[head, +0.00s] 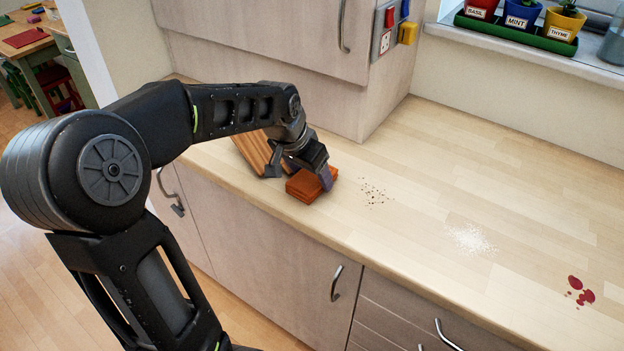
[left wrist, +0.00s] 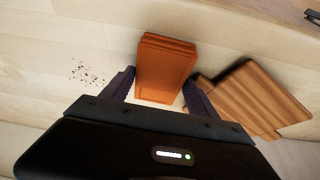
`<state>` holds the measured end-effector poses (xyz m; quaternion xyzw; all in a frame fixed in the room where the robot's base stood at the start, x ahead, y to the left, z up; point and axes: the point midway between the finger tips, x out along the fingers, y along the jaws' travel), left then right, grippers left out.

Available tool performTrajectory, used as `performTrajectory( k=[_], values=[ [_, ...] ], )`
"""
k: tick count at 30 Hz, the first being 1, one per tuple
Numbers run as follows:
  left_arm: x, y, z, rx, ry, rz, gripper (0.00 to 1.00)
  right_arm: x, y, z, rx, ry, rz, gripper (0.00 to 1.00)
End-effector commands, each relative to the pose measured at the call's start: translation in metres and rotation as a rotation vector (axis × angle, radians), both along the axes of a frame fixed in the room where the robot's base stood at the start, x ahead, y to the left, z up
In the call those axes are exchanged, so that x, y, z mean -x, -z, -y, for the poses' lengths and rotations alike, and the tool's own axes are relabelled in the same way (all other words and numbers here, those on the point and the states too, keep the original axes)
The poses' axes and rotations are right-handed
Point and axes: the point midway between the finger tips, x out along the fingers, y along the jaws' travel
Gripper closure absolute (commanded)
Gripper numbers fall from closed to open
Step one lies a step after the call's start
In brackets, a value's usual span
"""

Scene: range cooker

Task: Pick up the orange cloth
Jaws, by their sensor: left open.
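The orange cloth (head: 304,187) lies folded in a small stack on the wooden counter, near its front edge. In the left wrist view the cloth (left wrist: 166,66) lies between the two fingers of my left gripper (left wrist: 160,92). The left gripper (head: 300,178) is open and sits low at the cloth, one finger on each side of it. I cannot tell whether the fingers touch it. The arm and gripper hide part of the cloth in the head view. My right gripper is not in view.
A striped wooden board (head: 252,150) lies close beside the gripper, also in the left wrist view (left wrist: 250,98). Dark crumbs (head: 374,194), white powder (head: 468,238) and red spots (head: 581,290) lie to the right. A wall cabinet (head: 280,60) stands behind. Potted herbs (head: 518,22) stand on the windowsill.

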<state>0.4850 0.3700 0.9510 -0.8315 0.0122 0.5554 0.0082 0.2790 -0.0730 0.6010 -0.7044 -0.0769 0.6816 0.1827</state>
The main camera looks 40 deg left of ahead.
Motion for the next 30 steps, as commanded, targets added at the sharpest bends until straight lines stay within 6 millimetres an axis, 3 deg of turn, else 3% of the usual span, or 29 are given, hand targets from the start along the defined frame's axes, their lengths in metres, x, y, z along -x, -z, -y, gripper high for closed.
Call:
performTrajectory(
  k=[18, 26, 30],
  values=[
    [0.000, 0.000, 0.000, 0.000, 0.000, 0.000, 0.76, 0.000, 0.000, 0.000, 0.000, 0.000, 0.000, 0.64],
    [0.000, -0.002, 0.000, 0.000, 0.000, 0.000, 0.77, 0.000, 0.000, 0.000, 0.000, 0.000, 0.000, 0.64],
    [-0.001, -0.014, 0.000, -0.001, 0.001, 0.002, 0.77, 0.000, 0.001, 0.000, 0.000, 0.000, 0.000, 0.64]
  ],
)
